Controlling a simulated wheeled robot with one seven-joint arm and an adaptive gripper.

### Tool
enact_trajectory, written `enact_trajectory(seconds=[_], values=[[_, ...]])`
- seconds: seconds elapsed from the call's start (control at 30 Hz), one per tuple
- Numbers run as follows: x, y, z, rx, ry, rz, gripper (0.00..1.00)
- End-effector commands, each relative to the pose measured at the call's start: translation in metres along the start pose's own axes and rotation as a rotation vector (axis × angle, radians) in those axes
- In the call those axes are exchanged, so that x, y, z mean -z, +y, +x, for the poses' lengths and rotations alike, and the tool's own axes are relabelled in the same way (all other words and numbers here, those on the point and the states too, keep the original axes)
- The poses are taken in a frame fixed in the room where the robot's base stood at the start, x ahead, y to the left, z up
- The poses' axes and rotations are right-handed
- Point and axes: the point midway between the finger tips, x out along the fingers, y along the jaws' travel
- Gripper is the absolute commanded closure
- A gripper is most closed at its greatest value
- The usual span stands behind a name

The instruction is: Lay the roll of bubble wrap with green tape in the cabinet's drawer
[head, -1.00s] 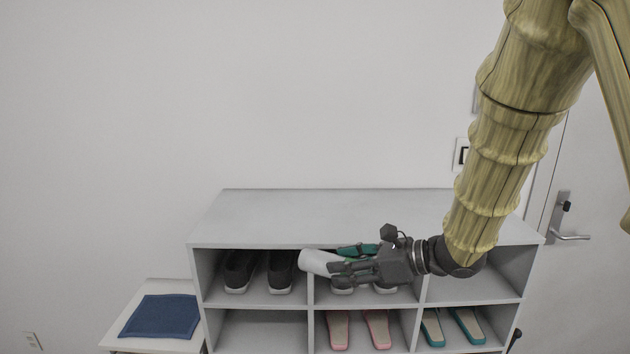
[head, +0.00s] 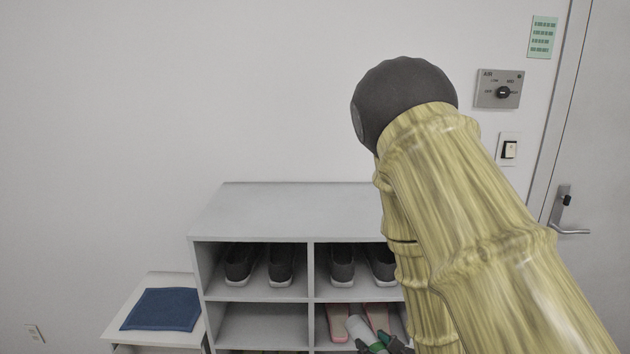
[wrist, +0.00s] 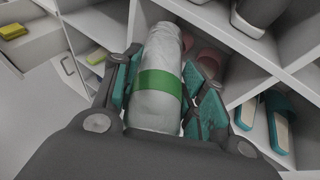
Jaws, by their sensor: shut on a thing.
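The roll of bubble wrap (wrist: 158,80) is whitish with a green tape band around its middle. My gripper (wrist: 158,95) is shut on it, with teal-padded fingers on both sides. In the head view the roll (head: 357,327) shows low in the picture, in front of the shoe rack's lower middle compartment. My gripper (head: 388,344) is partly cut off by the bottom edge there. A low white cabinet (head: 160,338) stands left of the rack.
The grey shoe rack (head: 290,212) holds dark shoes (head: 240,264) above and pink slippers (head: 338,322) below. A blue cushion (head: 160,309) lies on the low cabinet. Teal slippers (wrist: 278,125) show at right in the wrist view, a yellow object (wrist: 12,32) at far left.

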Motion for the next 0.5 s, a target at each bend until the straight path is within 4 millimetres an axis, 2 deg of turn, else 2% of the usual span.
enact_trajectory(seconds=[0.03, 0.5], values=[[0.012, 0.0, 0.001, 0.024, 0.004, 0.011, 0.78], [0.104, -0.018, 0.01, 0.289, 0.003, 0.12, 0.78]])
